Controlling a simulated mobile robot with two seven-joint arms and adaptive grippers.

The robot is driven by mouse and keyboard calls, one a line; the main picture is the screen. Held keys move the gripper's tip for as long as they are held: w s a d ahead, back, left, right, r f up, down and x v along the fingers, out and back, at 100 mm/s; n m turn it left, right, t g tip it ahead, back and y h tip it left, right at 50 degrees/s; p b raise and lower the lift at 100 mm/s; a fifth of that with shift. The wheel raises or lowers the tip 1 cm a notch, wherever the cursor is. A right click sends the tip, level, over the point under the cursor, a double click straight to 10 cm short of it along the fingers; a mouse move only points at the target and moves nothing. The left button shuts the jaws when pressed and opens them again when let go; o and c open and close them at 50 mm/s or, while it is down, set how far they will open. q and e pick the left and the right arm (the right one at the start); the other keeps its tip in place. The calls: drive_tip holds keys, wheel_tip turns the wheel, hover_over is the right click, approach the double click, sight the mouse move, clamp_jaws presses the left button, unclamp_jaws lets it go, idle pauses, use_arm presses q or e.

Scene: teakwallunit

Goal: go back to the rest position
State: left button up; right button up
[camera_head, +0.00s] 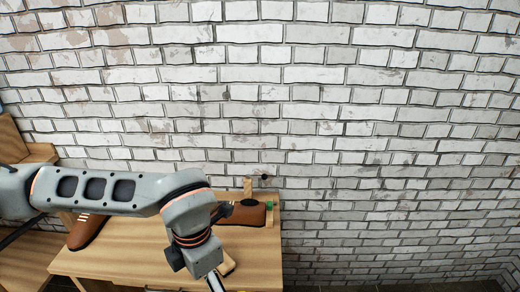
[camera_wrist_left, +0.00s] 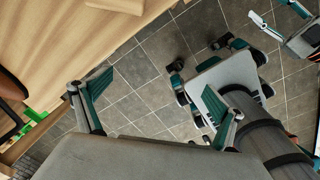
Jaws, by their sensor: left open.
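My left arm comes in from the left in the head view and bends down over the wooden table. My left gripper is at the lower end of it, mostly cut off by the bottom edge. In the left wrist view my left gripper (camera_wrist_left: 155,108) is open, its two teal-padded fingers wide apart with nothing between them. Grey floor tiles show between the fingers. A grey and teal part at the upper right edge of that view looks like my right gripper (camera_wrist_left: 283,22), partly cut off.
The wooden table (camera_head: 120,262) lies under my left arm. A brown, shoe-like object (camera_head: 248,213) with a green piece beside it lies at its back right. Another brown object (camera_head: 86,232) is at the left, partly behind my arm. A white brick wall (camera_head: 400,130) stands behind.

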use_arm(q)
drive_tip(key=s+d+r+m+g+h, duration=0.15)
drive_tip(key=s+d+g+h, duration=0.5)
drive_tip(key=s+d, duration=0.9)
drive_tip(key=w+d+r+n+g+h, duration=0.1)
drive_tip(key=w+d+r+n+h, duration=0.1)
drive_tip(key=d+r+n+h, duration=0.75)
drive_tip(key=w+a+r+n+t+h, duration=0.2)
drive_tip(key=w+a+n+t+h, duration=0.1)
drive_tip(key=w+n+t, duration=0.5)
drive_tip(key=w+a+r+n+t+h, duration=0.15)
drive_tip(key=w+a+n+t, duration=0.25)
drive_tip(key=w+n+t, duration=0.45)
drive_tip(key=w+a+f+n+t+y, duration=0.4)
drive_tip(key=a+f+n+t+y, duration=0.45)
drive_tip(key=f, duration=0.55)
drive_tip(key=s+a+f+n+g+y, duration=0.2)
drive_tip(key=s+a+f+y, duration=0.1)
drive_tip(key=f, duration=0.5)
drive_tip(key=s+a+f+n+g+y, duration=0.3)
drive_tip(key=s+a+f, duration=0.3)
drive_tip(key=a+f, duration=0.2)
drive_tip(key=s+a+f+n+g+y, duration=0.2)
drive_tip(key=s+a+f, duration=0.3)
drive_tip(key=f, duration=0.5)
drive_tip(key=shift+s+a+f+n+y, duration=0.25)
drive_tip(key=shift+a+n+y, duration=0.3)
drive_tip(key=shift+a, duration=0.2)
